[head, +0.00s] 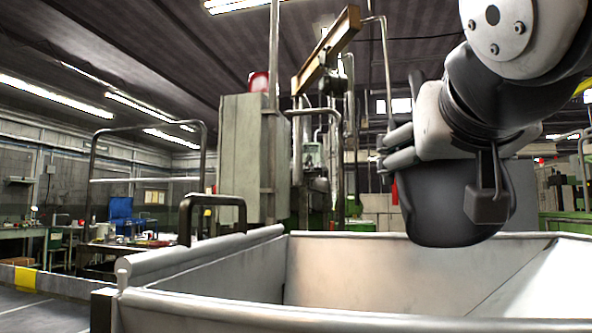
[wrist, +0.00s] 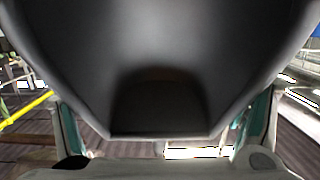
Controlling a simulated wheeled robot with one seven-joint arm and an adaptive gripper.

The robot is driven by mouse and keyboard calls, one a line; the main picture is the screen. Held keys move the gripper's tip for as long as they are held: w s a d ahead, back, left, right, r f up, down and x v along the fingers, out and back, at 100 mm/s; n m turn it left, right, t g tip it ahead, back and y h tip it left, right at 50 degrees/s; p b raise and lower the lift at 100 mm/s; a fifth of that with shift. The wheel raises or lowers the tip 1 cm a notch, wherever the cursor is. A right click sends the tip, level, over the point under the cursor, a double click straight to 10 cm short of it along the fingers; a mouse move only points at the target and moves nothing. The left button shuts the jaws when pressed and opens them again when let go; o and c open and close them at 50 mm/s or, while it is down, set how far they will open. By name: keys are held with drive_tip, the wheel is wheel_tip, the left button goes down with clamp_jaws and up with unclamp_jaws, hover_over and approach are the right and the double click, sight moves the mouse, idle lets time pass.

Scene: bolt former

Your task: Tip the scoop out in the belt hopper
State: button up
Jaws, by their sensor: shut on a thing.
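The belt hopper (head: 370,270) is a large grey metal bin with sloping walls, filling the lower front of the head view. The scoop (head: 440,215) appears as a dark, rounded body hanging above the hopper, near its far wall. My gripper (head: 400,150), at the right of the head view, is shut on the scoop; its exact hold is partly hidden. In the wrist view the smooth dark scoop (wrist: 155,50) fills the upper middle, between fingers at the lower left and right. I cannot see whether the scoop holds anything.
A grey cabinet (head: 250,160) with a red lamp (head: 258,82) stands behind the hopper, beside pipes and a beam (head: 327,50). A dark rail (head: 210,210) rises at the hopper's left. A workbench (head: 130,243) is farther left. The hopper's visible inside is bare.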

drive_tip(key=shift+b, duration=0.85)
drive_tip(key=shift+r, duration=0.1)
drive_tip(key=shift+r+p, duration=0.1)
drive_tip(key=shift+p, duration=0.25)
drive_tip(key=shift+r+g+p, duration=0.4)
drive_tip(key=shift+r+p, duration=0.05)
drive_tip(key=shift+p, duration=0.6)
wheel_tip(320, 180, up, 5)
drive_tip(key=g+y+p, duration=0.1)
drive_tip(key=g+p, duration=0.1)
drive_tip(key=p, duration=0.6)
drive_tip(key=g+p, duration=0.3)
drive_tip(key=p, duration=0.6)
drive_tip(key=shift+s+f+y, duration=0.1)
drive_tip(key=shift+f+y, duration=0.05)
drive_tip(key=shift+y, duration=0.25)
wheel_tip(320, 180, up, 4)
drive_tip(key=g+y+p, duration=0.1)
drive_tip(key=g+p, duration=0.3)
drive_tip(key=p, duration=0.9)
drive_tip(key=shift+g+p, duration=0.4)
drive_tip(key=shift+g+y+p, duration=0.3)
drive_tip(key=shift+p, duration=0.15)
